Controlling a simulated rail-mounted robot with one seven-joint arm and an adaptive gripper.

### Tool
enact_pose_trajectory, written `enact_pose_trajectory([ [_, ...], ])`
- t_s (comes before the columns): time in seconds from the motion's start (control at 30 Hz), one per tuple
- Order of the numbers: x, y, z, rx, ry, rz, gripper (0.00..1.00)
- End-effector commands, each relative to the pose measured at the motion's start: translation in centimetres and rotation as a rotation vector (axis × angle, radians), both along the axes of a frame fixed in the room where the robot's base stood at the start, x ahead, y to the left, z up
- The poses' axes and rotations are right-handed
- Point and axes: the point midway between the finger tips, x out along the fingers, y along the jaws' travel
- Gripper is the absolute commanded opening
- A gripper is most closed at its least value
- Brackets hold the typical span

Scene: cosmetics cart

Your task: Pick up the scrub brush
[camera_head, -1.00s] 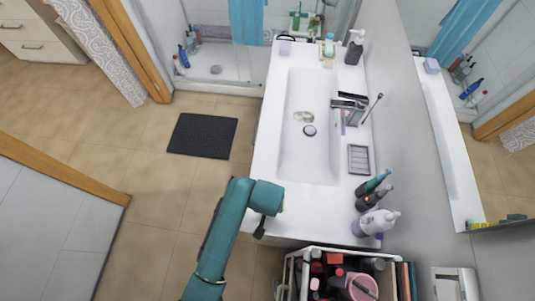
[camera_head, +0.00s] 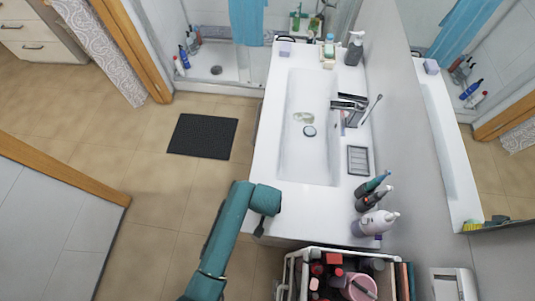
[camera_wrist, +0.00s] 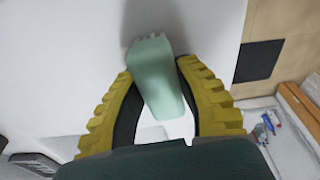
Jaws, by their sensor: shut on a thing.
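My gripper (camera_wrist: 156,72) has yellow ribbed fingers with black inner faces, shut on a pale green block-shaped thing, apparently the scrub brush (camera_wrist: 161,98). It sits between both fingers in the wrist view, its short knobbly end pointing away past the fingertips. A white surface lies behind it; I cannot tell whether the brush touches it. In the head view my gripper (camera_head: 260,228) shows small and dark at the near left edge of the white sink counter (camera_head: 262,150). The brush cannot be made out there.
Several bottles (camera_head: 372,207) stand at the counter's near right. A grey soap dish (camera_head: 358,160) lies beside the basin (camera_head: 308,155). A cart full of cosmetics (camera_head: 338,278) stands at the near end. The floor left of the counter is clear around a dark mat (camera_head: 202,136).

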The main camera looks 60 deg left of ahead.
Motion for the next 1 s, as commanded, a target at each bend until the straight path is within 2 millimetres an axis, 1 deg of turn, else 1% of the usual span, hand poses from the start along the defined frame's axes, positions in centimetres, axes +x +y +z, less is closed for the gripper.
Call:
enact_pose_trajectory([
  [0.27, -0.1, 0.0, -0.2, -0.001, 0.002, 0.0, 0.0],
  [0.37, 0.0, 0.0, 0.3, 0.001, 0.001, 0.0, 0.0],
  [0.47, 0.1, 0.1, 2.0, 0.003, -0.003, 0.0, 0.0],
  [0.6, 0.1, 0.1, 5.5, 0.003, -0.003, 0.0, 0.0],
  [0.73, 0.0, 0.1, 8.2, 0.002, -0.002, 0.0, 0.0],
  [0.83, 0.0, 0.0, 9.4, 0.001, 0.001, 0.0, 0.0],
  [1.0, 0.0, 0.0, 10.0, -0.001, 0.002, 0.0, 0.0],
])
